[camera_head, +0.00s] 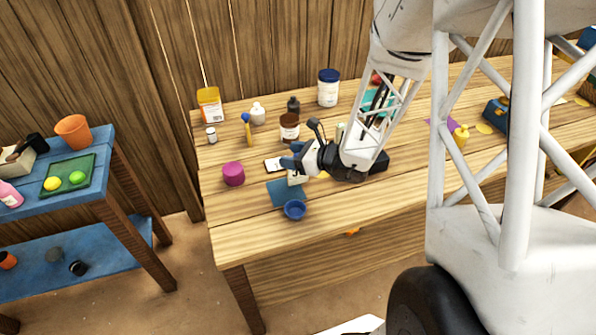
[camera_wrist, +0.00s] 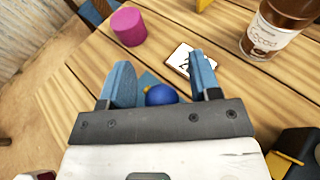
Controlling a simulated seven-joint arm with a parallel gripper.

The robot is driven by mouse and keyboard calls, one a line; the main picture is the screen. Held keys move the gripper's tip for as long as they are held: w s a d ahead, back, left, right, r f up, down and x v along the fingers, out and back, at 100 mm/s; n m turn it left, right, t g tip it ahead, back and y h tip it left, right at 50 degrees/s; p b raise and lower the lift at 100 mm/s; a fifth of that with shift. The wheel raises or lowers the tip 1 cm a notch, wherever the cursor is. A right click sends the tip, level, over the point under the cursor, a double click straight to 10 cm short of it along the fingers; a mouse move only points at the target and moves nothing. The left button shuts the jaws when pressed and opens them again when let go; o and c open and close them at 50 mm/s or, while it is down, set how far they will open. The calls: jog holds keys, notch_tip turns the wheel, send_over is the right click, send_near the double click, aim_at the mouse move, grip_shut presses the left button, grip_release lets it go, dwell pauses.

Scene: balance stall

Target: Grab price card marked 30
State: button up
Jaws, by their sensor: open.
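A small white price card with a dark edge (camera_wrist: 182,56) lies on the wooden table. It shows dark digits in the wrist view, but my right finger partly covers them and I cannot read the number surely. A pale card with a dark edge also shows in the head view (camera_head: 272,165), just left of my gripper. My gripper (camera_wrist: 162,72) is open, with its two blue fingers apart and no card between the tips. In the head view my gripper (camera_head: 291,157) is low over the table, beside the card.
A magenta cylinder (camera_head: 233,174) stands left of the card. A brown labelled jar (camera_head: 289,128) and several bottles stand behind. The table's front left is clear.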

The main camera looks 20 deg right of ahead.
grip_shut()
dwell(0.3)
jog(key=shift+r, duration=0.15)
jog(key=s+r, duration=0.2)
jog(key=s, duration=0.6)
jog(key=s+r, duration=0.2)
jog(key=s, duration=0.6)
jog(key=shift+a+r, duration=0.35)
jog(key=shift+a, duration=0.05)
dwell(0.4)
